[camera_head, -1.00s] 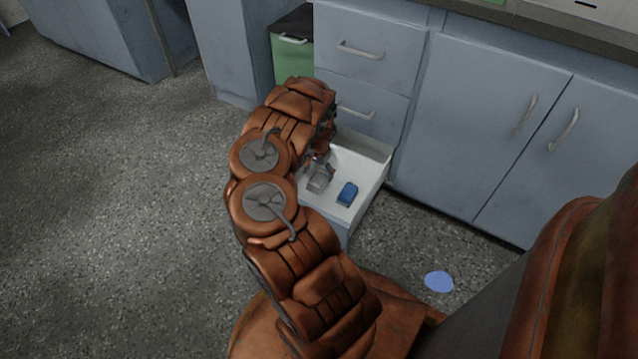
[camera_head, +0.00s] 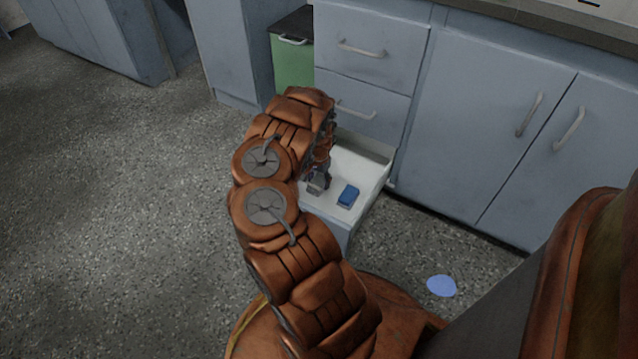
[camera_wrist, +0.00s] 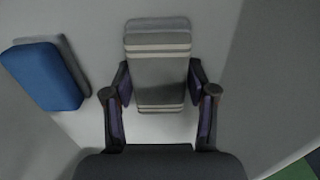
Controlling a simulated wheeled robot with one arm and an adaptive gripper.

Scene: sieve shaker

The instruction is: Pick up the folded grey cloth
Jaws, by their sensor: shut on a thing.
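The folded grey cloth (camera_wrist: 159,72), with pale stripes, lies in the open white drawer. In the wrist view it is between the two fingers of my gripper (camera_wrist: 160,90), which are shut on its sides. In the head view my gripper (camera_head: 319,178) is low inside the drawer and largely hides the cloth. I cannot tell whether the cloth is lifted off the drawer floor.
A blue block-like item (camera_head: 348,195) lies in the drawer (camera_head: 362,168) to the right of my gripper; it also shows in the wrist view (camera_wrist: 46,76). Closed drawers and cabinet doors stand behind. A flat blue disc (camera_head: 441,286) lies on the floor.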

